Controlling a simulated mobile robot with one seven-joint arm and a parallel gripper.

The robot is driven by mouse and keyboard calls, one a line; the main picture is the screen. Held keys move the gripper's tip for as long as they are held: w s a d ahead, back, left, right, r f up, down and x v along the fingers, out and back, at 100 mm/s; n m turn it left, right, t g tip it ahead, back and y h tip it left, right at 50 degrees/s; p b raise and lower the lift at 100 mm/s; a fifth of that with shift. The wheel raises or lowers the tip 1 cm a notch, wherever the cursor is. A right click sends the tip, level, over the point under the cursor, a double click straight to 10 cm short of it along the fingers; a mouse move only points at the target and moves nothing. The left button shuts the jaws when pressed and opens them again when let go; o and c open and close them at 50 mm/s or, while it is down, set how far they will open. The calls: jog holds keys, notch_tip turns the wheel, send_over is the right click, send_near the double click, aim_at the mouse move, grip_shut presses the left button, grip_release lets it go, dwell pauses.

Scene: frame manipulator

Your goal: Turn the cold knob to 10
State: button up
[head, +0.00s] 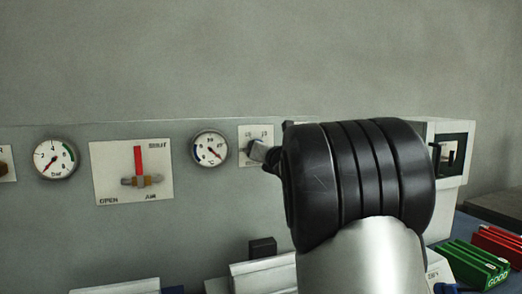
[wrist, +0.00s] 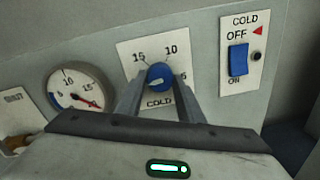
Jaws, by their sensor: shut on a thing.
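The cold knob (wrist: 159,74) is a round blue knob on a white plate (wrist: 127,58) marked 15, 10, 5 and COLD in the wrist view. A pale mark shows on its face, towards the lower left; its exact setting is hard to read. My gripper (wrist: 161,84) has one finger on each side of the knob and is shut on it. In the head view the plate (head: 262,131) is partly covered by my wrist, and my gripper (head: 259,152) reaches to it from the right. The knob itself is hidden there.
A gauge (wrist: 77,90) with a red needle sits left of the plate. A blue OFF/ON switch (wrist: 238,62) sits to its right. The head view also shows a red air lever (head: 138,160), another gauge (head: 54,159), and green (head: 474,264) and red (head: 499,243) bins at the right.

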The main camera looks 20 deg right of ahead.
jog(key=m+p, duration=0.4)
jog(key=m, duration=0.8)
jog(key=m+y+p, duration=0.1)
jog(key=m+p, duration=0.4)
jog(key=m, duration=0.8)
jog(key=shift+d+y, duration=0.1)
jog(key=shift+y, duration=0.2)
jog(key=shift+m, duration=0.3)
jog(key=shift+f, duration=0.1)
jog(key=o, duration=1.1)
jog(key=shift+c, duration=0.2)
jog(key=s+b, duration=0.2)
jog(key=s, duration=1.5)
jog(key=shift+s+d+r, duration=0.25)
jog(key=shift+d+r, duration=0.05)
